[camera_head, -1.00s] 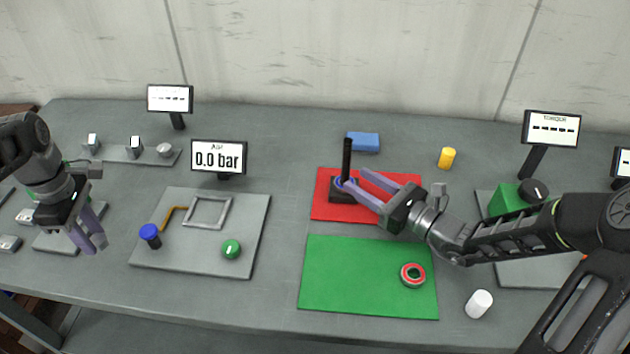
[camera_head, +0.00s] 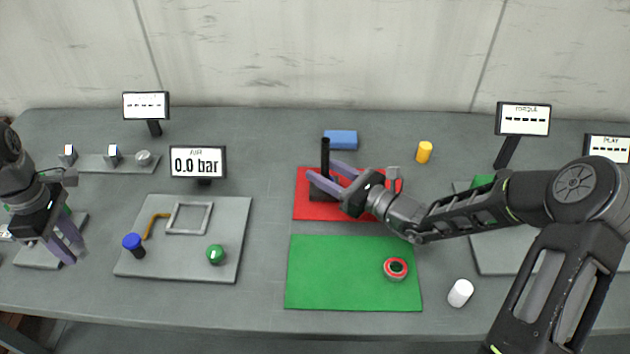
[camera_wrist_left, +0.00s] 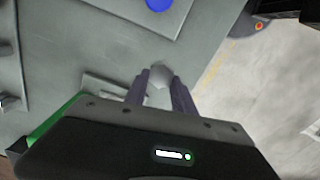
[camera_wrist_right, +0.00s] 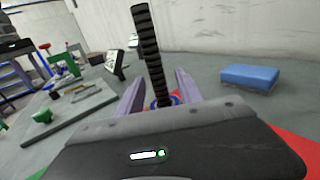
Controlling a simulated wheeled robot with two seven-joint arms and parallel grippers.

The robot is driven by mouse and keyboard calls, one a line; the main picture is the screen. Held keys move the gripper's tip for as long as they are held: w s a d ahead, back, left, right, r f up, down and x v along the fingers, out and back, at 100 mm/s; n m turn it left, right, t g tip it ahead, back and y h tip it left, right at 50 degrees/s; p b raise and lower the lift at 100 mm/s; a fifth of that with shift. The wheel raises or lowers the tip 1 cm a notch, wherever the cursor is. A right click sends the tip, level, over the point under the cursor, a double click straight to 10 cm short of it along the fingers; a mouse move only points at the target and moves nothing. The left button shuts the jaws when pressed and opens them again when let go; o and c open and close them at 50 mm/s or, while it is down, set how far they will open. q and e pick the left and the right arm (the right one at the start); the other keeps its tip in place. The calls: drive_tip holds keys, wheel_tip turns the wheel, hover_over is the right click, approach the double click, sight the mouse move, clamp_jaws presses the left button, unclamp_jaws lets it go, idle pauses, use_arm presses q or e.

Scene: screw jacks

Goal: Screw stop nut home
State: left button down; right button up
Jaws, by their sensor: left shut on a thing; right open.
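A black threaded spindle (camera_head: 325,155) stands upright from a dark base (camera_head: 318,194) on the red mat (camera_head: 310,212). My right gripper (camera_head: 321,170) is open, its fingers on either side of the spindle's lower part. The right wrist view shows the spindle (camera_wrist_right: 150,50) rising between the fingers, with a blue ring (camera_wrist_right: 175,100) low down, mostly hidden. I cannot tell whether the fingers touch it. A red-rimmed ring (camera_head: 396,269) lies on the green mat (camera_head: 340,298). My left gripper (camera_head: 72,250) is at the far left, shut on a small grey thing (camera_wrist_left: 160,75).
A blue block (camera_head: 341,140) and a yellow cylinder (camera_head: 424,152) stand behind the red mat. A white cylinder (camera_head: 460,293) stands right of the green mat. A grey board (camera_head: 230,205) with a blue knob, a green knob and a frame lies left. A display (camera_head: 197,162) reads 0.0 bar.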

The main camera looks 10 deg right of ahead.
drive_tip(key=shift+c, duration=0.2)
clamp_jaws()
idle(1.1)
drive_tip(key=shift+r, duration=0.15)
